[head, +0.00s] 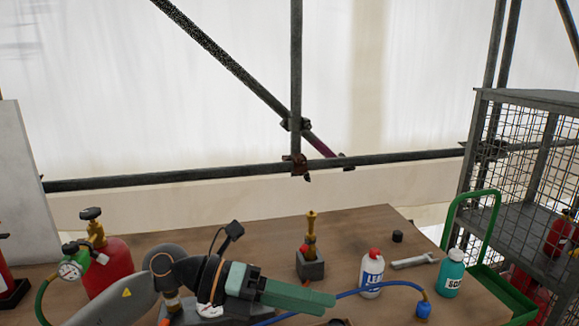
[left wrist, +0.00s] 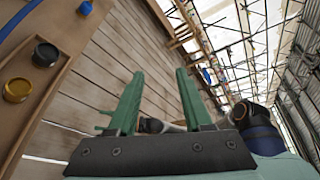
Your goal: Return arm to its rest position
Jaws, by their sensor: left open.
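My left gripper (head: 325,298) has green fingers and reaches in from the left, low over the front of the workbench (head: 395,228). In the left wrist view its two fingers (left wrist: 158,85) stand apart with nothing between their tips, so it is open and empty. A brass finial-like piece (head: 310,238) stands upright in a dark grey block (head: 310,266) on the bench. It is behind the gripper in the head view, and the gripper appears apart from it.
A red cylinder with a gauge (head: 108,264) stands at left. A wire cage (head: 520,150) borders the right.

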